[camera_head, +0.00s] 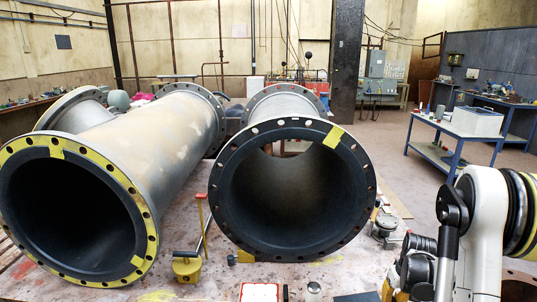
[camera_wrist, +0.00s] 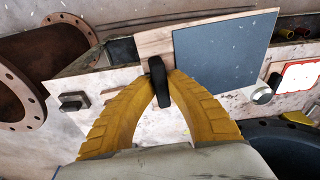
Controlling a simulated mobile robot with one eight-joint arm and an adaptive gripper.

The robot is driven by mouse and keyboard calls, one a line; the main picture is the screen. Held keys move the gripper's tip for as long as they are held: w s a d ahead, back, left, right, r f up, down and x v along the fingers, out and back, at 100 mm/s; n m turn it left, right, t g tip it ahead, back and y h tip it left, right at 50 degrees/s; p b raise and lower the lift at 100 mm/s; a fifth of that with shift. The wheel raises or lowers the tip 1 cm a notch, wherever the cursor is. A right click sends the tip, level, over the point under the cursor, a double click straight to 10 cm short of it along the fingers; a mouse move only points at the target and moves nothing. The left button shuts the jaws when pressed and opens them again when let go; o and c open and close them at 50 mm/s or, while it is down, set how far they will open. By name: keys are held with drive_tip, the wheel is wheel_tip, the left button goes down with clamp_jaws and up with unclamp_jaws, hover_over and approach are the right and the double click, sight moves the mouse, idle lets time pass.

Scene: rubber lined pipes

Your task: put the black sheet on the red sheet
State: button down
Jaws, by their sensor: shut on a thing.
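The black sheet (camera_wrist: 222,58) lies flat and looks dark blue-grey in the wrist view. Its far edge shows at the bottom of the head view (camera_head: 357,297). The red sheet (camera_wrist: 299,87), white with a red border, lies to its right in the wrist view and is partly cut off. In the head view it is at the bottom edge (camera_head: 262,292), left of the black sheet. My gripper (camera_wrist: 161,75) has its yellow fingers closed on a small black elongated object (camera_wrist: 158,88), left of the black sheet. The object's underside is hidden.
A silver round knob (camera_wrist: 262,95) sits between the two sheets. A small dark block (camera_wrist: 73,101) lies left of my gripper. Large flanged pipes (camera_head: 293,188) stand behind the sheets. A yellow-based tool (camera_head: 187,268) stands left of the red sheet.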

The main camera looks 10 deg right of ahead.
drive_tip(key=a+r, duration=0.3)
drive_tip(key=a, duration=0.7)
drive_tip(key=a+r+n, duration=0.1)
drive_tip(key=a+r, duration=0.1)
drive_tip(key=a, duration=0.9)
drive_tip(key=s+a+r+n, duration=0.1)
drive_tip(key=a+r, duration=0.2)
drive_tip(key=a, duration=0.8)
drive_tip(key=shift+r, duration=0.35)
